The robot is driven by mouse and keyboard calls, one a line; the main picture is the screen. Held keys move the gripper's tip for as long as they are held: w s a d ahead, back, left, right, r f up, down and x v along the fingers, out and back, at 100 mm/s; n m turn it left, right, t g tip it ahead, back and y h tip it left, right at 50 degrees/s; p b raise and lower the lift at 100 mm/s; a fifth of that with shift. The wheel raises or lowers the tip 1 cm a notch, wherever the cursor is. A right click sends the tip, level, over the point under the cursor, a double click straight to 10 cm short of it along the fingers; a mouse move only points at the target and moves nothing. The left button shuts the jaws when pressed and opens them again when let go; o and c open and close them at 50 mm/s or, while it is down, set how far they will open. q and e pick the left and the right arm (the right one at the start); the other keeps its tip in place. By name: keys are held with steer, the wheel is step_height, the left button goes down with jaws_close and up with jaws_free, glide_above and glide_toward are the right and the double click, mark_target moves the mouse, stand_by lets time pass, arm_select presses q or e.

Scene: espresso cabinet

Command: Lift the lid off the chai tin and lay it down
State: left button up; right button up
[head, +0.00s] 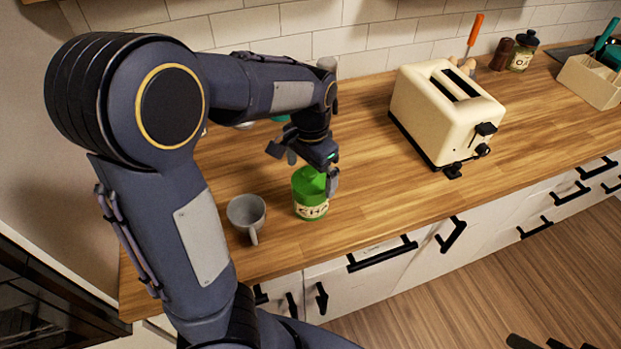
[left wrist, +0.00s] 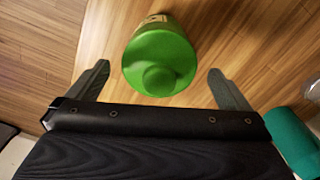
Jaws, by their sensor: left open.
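The chai tin (head: 311,204) is green with a cream label and stands upright on the wooden counter. Its green lid (head: 308,181) is on top. In the left wrist view the lid (left wrist: 159,58) with its round knob (left wrist: 159,80) shows from above, between the fingers. My left gripper (head: 306,172) is over the tin with its fingers apart. In the left wrist view the open left gripper (left wrist: 160,82) has a finger on each side of the lid, with a gap on both sides.
A grey mug (head: 246,212) stands just left of the tin. A teal object (left wrist: 292,142) lies at the right in the left wrist view. A cream toaster (head: 445,110) stands to the right. The counter between tin and toaster (head: 375,160) is clear.

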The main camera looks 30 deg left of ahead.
arm_select(q)
steer(key=shift+f, duration=0.25)
steer(key=c, duration=1)
steer(key=shift+r, duration=0.1)
